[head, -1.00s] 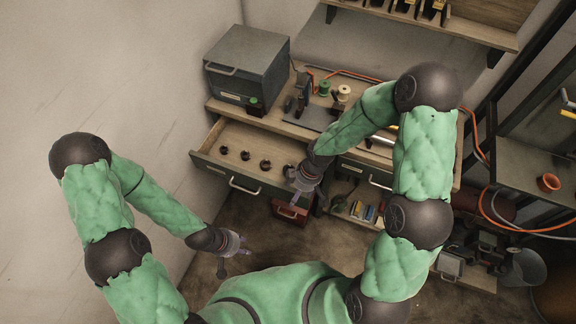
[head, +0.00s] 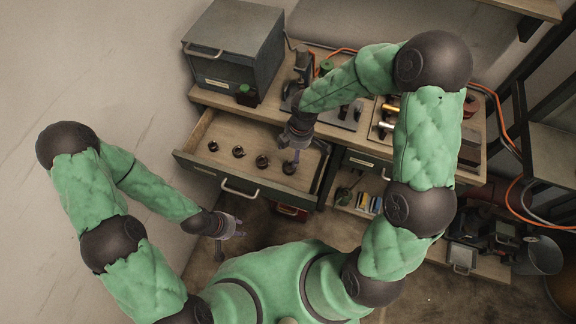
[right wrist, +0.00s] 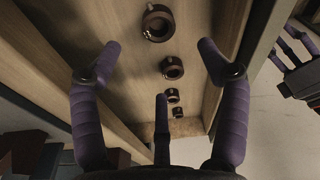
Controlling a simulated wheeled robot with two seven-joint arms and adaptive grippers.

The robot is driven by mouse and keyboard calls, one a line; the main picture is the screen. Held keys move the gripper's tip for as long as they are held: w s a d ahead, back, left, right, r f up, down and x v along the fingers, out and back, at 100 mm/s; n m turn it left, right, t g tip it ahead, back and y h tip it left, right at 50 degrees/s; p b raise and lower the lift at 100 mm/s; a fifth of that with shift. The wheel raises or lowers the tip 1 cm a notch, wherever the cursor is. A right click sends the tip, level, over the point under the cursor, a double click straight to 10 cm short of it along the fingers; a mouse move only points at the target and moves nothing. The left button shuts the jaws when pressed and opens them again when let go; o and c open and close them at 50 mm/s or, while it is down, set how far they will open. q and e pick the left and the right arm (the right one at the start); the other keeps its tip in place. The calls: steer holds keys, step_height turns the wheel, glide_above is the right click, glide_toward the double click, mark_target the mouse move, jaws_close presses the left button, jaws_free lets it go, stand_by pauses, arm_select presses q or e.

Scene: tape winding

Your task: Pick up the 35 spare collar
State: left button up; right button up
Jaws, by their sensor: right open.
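Several small dark ring-shaped collars stand in a row in the open wooden drawer (head: 190,150). From the left in the head view they include one collar (head: 213,146), a second (head: 238,151), a third (head: 262,160) and a last one at the right (head: 289,168). No size marks are readable, so I cannot tell which is the 35. My right gripper (head: 296,153) is open and empty over the drawer's right end, above the rightmost collar. In the right wrist view, the nearest collar (right wrist: 157,22) lies beyond the spread purple fingers (right wrist: 160,62).
A grey metal box (head: 235,50) stands on the workbench behind the drawer. The drawer's front wall with its handle (head: 240,190) and its side walls bound the space around the collars. A shelf with small items (head: 358,200) is below the bench at right.

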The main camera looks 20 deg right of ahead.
steer(key=b, duration=0.2)
glide_above(290, 166)
steer(key=f, duration=0.5)
steer(key=shift+s+d+f, duration=0.15)
steer(key=shift+d+f, duration=0.05)
steer(key=shift+f, duration=0.1)
steer(key=f+b, duration=0.2)
steer(key=f, duration=0.1)
steer(key=f+b, duration=0.1)
steer(key=f, duration=0.1)
steer(key=shift+a, duration=0.25)
steer(key=c, duration=1.3)
